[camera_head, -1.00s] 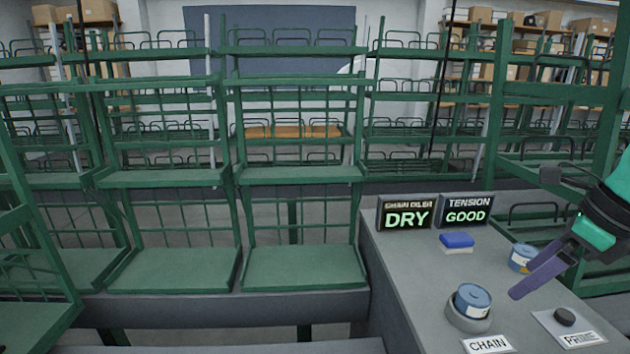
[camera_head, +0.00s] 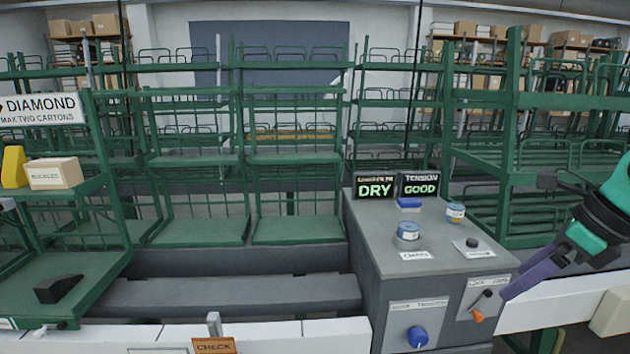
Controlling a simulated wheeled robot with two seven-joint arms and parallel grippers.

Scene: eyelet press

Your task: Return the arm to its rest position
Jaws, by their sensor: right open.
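My right gripper (camera_head: 508,292) comes in from the right with purple fingers. Its jaws are open and nothing shows between them. In the picture its fingertips lie just right of the orange-tipped lever (camera_head: 479,315) on the front of the grey cabinet (camera_head: 370,250); I cannot tell whether they touch it. On the cabinet top, a blue-lidded tin (camera_head: 408,230) stands behind a CHAIN label, and another tin (camera_head: 455,212) stands farther back.
A blue knob (camera_head: 417,337) sits on the cabinet front, and a black button (camera_head: 472,242) on its top. A blue block (camera_head: 409,204) lies near the displays. Green racks (camera_head: 300,157) fill the back. A carton (camera_head: 54,173) and a black wedge (camera_head: 58,289) are at left.

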